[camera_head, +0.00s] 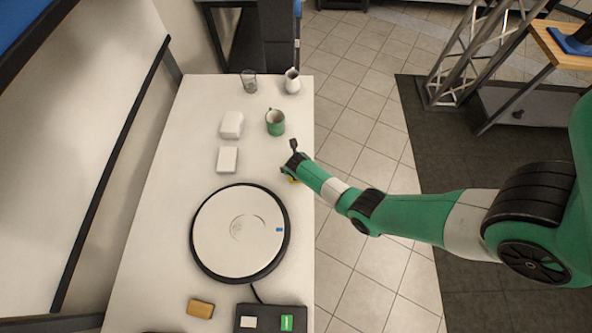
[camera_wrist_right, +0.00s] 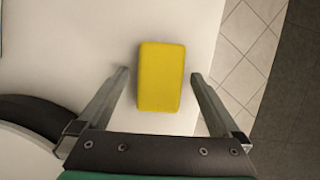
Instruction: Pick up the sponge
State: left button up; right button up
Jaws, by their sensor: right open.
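The yellow sponge (camera_wrist_right: 161,78) lies on the white table in the right wrist view, a rounded rectangular block. In the head view only a small bit of yellow (camera_head: 293,180) shows beneath my right gripper (camera_head: 288,172), near the table's right edge; the rest is hidden. In the right wrist view my right gripper (camera_wrist_right: 160,73) is open, one finger on each side of the sponge with a gap at both sides. I cannot tell how far the fingertips are above the table. My left gripper is not in view.
A round white turntable (camera_head: 225,235) with a black rim stands just below. A green mug (camera_head: 275,123), white blocks (camera_head: 228,159), a white jug (camera_head: 292,82) and a glass (camera_head: 249,81) stand further up. A tan block (camera_head: 200,308) and black box (camera_head: 270,318) lie near the bottom.

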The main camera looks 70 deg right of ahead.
jog(key=c, duration=1.4)
jog(key=shift+o, duration=0.2)
jog(key=shift+r, duration=0.1)
jog(key=r+p, duration=0.2)
jog(key=r, duration=0.1)
jog(key=r+p, duration=0.1)
jog(key=shift+a+r, duration=0.3)
jog(key=shift+a, duration=0.05)
jog(key=s+a+r+p, duration=0.2)
jog(key=a+r, duration=0.2)
jog(key=a, duration=0.2)
jog(key=s+a+r+p, duration=0.1)
jog(key=a+r+p, duration=0.2)
jog(key=a, duration=0.4)
jog(key=shift+s+r, duration=0.4)
jog(key=shift+r, duration=0.25)
jog(key=shift+d, duration=0.1)
